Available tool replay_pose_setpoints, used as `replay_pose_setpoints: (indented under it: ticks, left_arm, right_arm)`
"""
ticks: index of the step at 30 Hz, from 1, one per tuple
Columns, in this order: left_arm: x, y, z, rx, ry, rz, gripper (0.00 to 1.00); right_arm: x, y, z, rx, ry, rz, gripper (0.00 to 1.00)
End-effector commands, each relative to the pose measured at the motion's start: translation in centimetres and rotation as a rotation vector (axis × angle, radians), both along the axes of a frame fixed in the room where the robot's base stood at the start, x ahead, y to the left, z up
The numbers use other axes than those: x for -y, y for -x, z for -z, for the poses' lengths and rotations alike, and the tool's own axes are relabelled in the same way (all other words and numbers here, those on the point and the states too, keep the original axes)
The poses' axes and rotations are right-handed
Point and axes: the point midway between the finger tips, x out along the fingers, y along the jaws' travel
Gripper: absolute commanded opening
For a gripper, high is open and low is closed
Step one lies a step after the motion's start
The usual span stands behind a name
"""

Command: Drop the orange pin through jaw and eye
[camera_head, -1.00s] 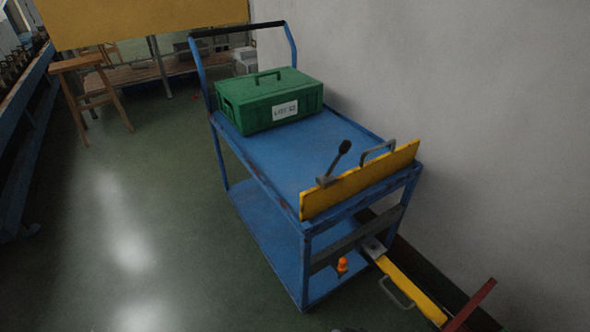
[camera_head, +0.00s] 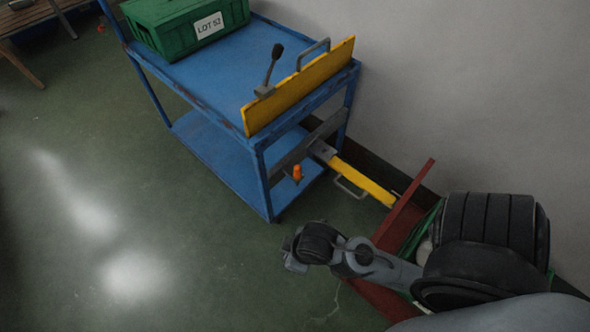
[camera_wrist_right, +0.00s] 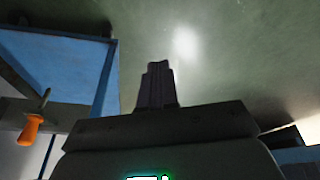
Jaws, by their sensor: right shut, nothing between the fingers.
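The orange pin (camera_head: 297,172) hangs at the near end of the blue cart (camera_head: 262,165), below its grey crossbar. It also shows in the right wrist view (camera_wrist_right: 32,128), orange grip and thin metal shank, at the left. A yellow tow bar (camera_head: 365,182) with a grey end piece (camera_head: 322,151) reaches the cart's crossbar; I cannot make out jaw and eye separately or whether they line up. My right gripper (camera_head: 290,254) is over the floor, in front of the cart and apart from the pin. In the right wrist view its fingers (camera_wrist_right: 158,68) are together and empty. My left gripper is out of view.
A yellow board (camera_head: 300,88) with a handle and a black-knobbed lever (camera_head: 270,70) stands on the cart's near edge. A green box (camera_head: 185,25) sits on top. A dark red beam (camera_head: 405,205) lies near the tow bar. The wall is close on the right; floor is clear left.

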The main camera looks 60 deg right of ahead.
Motion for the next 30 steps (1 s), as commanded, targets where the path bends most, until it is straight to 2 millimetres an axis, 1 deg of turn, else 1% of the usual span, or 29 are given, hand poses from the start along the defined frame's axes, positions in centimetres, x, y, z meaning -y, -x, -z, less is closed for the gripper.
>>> replay_pose_setpoints:
  ticks: [14, 17, 24, 30]
  left_arm:
    - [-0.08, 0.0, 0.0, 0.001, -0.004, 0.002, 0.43]
    - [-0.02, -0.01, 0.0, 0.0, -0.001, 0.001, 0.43]
    - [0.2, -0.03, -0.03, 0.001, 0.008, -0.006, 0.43]
    - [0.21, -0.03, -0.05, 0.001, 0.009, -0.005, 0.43]
  right_arm:
    - [0.0, -0.01, 0.0, 0.0, 0.0, 0.0, 0.0]
    - [0.0, -0.01, 0.0, 0.0, 0.0, 0.0, 0.14]
    - [0.0, -0.01, -0.01, 0.0, 0.0, 0.0, 0.51]
    - [0.0, -0.01, -0.01, 0.0, 0.0, 0.0, 0.51]
